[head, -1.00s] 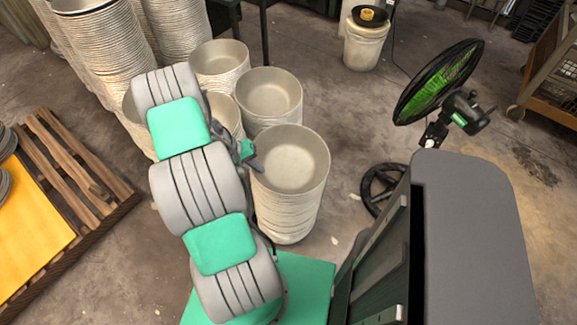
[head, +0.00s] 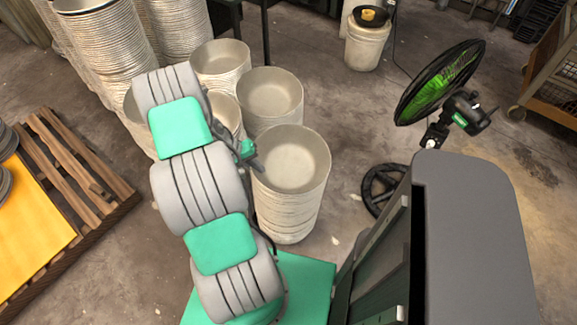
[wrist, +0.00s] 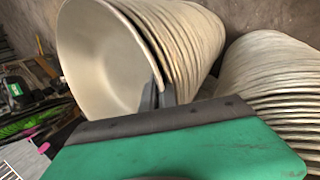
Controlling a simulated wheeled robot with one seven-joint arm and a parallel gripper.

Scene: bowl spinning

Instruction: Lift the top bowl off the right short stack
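The right short stack (head: 285,215) is a column of nested pale bowls standing on the floor. Its top bowl (head: 292,160) faces up, empty and level with the stack. My gripper (head: 256,163) is at the left rim of this bowl, partly hidden behind my arm in the head view. In the wrist view the top bowl (wrist: 95,60) fills the upper left. The dark fingers of my gripper (wrist: 158,95) sit close together there, one on each side of the rim, pinching it. The top bowl still rests against the bowls under it.
Other short bowl stacks (head: 270,92) stand just behind and left. Tall stacks (head: 95,50) rise at the back left. A fan (head: 440,85) stands to the right, with a white bucket (head: 366,48) farther back. A wooden pallet (head: 90,185) lies left. Open floor shows right of the stack.

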